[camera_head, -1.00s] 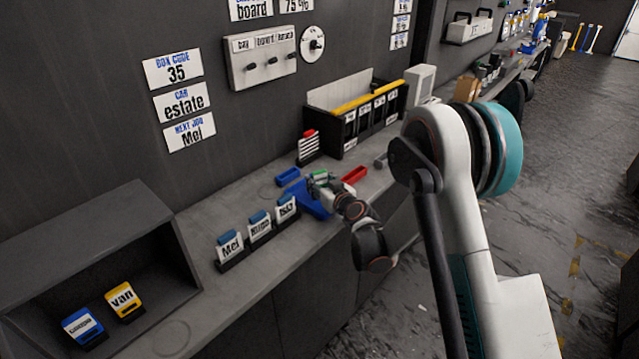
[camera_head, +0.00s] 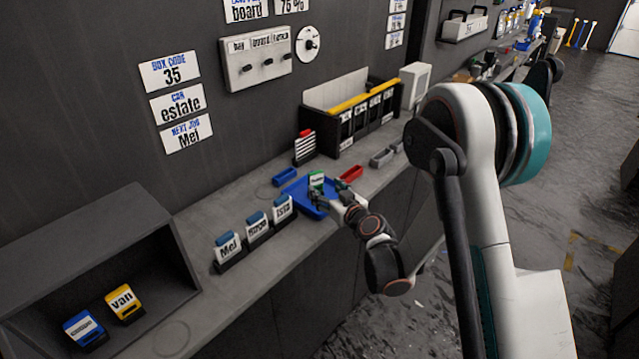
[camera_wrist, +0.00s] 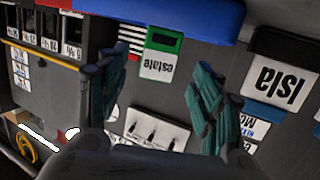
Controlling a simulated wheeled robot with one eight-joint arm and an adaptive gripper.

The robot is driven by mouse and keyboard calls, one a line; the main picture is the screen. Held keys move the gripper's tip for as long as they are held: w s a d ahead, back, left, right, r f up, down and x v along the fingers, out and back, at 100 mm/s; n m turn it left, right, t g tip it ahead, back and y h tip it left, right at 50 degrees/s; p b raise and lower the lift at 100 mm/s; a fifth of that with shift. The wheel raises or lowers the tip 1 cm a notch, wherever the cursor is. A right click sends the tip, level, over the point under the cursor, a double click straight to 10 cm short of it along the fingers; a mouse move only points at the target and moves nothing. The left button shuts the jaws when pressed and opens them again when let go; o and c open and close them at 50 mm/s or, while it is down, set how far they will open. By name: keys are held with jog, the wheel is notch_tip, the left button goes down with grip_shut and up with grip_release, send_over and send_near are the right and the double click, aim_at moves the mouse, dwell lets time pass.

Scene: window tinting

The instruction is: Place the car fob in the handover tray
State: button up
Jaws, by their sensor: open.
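The car fob (camera_head: 316,180) is green with a white label; it appears at the blue tray (camera_head: 296,190) on the counter, just beyond my gripper. In the wrist view the fob (camera_wrist: 160,57) reads "estate" upside down, with the blue tray (camera_wrist: 150,8) along the top edge. My gripper (camera_head: 333,197) is open, its fingers coming in from the right over the tray's near side. In the wrist view the two teal-padded fingers (camera_wrist: 155,75) are wide apart on either side of the fob, with gaps to it. Whether the fob rests fully on the tray floor is unclear.
Name cards (camera_head: 256,229) stand left of the tray. A small blue bin (camera_head: 286,177), a red bin (camera_head: 350,173) and grey bins (camera_head: 382,158) lie around it. A black rack (camera_head: 350,125) stands behind. A dark cubby (camera_head: 60,290) with two fobs is at far left.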

jog(key=v, duration=0.4)
jog(key=shift+s+d, duration=0.1)
jog(key=shift+s, duration=0.05)
jog(key=s+d+r+m+g+h, duration=0.1)
jog(key=s+d+r+g, duration=0.15)
jog(key=s+r, duration=0.4)
jog(key=s+d+r+m+g+h, duration=0.1)
jog(key=s+d+r, duration=0.35)
jog(key=r, duration=0.25)
jog(key=s+d+m+g+h, duration=0.1)
jog(key=s+d, duration=0.5)
jog(key=s, duration=0.6)
jog(key=s+d+m+g+h, duration=0.2)
jog(key=s+d, duration=0.4)
jog(key=s, duration=0.6)
jog(key=m+h, duration=0.1)
jog(key=h, duration=0.1)
jog(key=shift+d+r+h, duration=0.2)
jog(key=shift+r+h, duration=0.1)
jog(key=shift+r, duration=0.1)
jog(key=shift+s, duration=0.15)
